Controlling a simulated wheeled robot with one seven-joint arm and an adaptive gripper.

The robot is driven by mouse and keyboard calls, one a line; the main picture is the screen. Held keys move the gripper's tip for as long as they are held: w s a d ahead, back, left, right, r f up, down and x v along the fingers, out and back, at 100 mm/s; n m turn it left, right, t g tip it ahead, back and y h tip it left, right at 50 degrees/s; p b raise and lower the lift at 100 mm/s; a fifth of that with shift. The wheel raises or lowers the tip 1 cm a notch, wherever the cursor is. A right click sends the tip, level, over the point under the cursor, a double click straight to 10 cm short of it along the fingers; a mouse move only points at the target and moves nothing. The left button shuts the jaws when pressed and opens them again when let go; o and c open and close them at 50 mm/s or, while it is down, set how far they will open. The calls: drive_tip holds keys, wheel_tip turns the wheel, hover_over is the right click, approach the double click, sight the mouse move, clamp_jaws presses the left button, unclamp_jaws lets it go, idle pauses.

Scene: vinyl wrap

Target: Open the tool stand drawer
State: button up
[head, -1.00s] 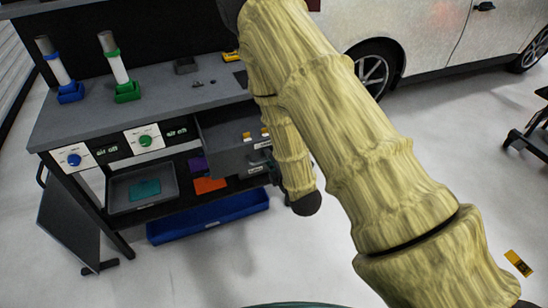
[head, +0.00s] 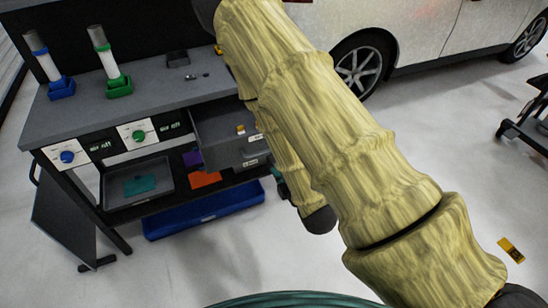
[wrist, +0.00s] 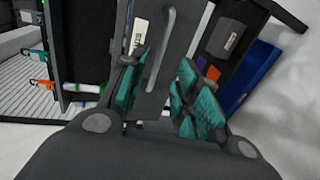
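The tool stand drawer (head: 226,150) is a grey box under the grey worktop. In the head view it stands pulled out, with its interior and small yellow items visible. In the wrist view its grey front panel (wrist: 188,30) carries a long bar handle (wrist: 163,45). My gripper (wrist: 162,105) has teal finger pads spread on either side of the handle's lower end. The fingers are apart, and I see no clear contact with the bar. In the head view my arm hides most of the gripper and the drawer's right side.
The worktop (head: 140,98) holds blue and green stands with white cylinders. Below are a grey tray (head: 150,198) with a teal cloth, purple and orange pieces, and a blue bin (head: 205,214). A white car (head: 420,45) stands behind. Pale floor (head: 220,260) in front is clear.

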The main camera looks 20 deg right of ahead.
drive_tip(key=shift+v, duration=1.25)
drive_tip(key=s+d+f+m+g+h+p, duration=0.1)
drive_tip(key=s+f+m+g, duration=0.35)
drive_tip(key=f, duration=0.25)
drive_tip(key=s+f+m+g+p, duration=0.1)
drive_tip(key=s+f+m+g, duration=0.2)
drive_tip(key=s+f+m, duration=0.35)
drive_tip(key=s+a+f+m+g, duration=0.1)
drive_tip(key=s+f+m+g, duration=0.3)
drive_tip(key=s, duration=0.4)
drive_tip(key=s+a+f+m+g, duration=0.2)
drive_tip(key=s+f+m+g, duration=0.1)
drive_tip(key=s, duration=0.5)
wheel_tip(320, 180, down, 2)
drive_tip(key=shift+s+f+m+g+y+p, duration=0.2)
drive_tip(key=shift+s+m+g+y+p, duration=0.1)
drive_tip(key=shift+s+m+g+p, duration=0.2)
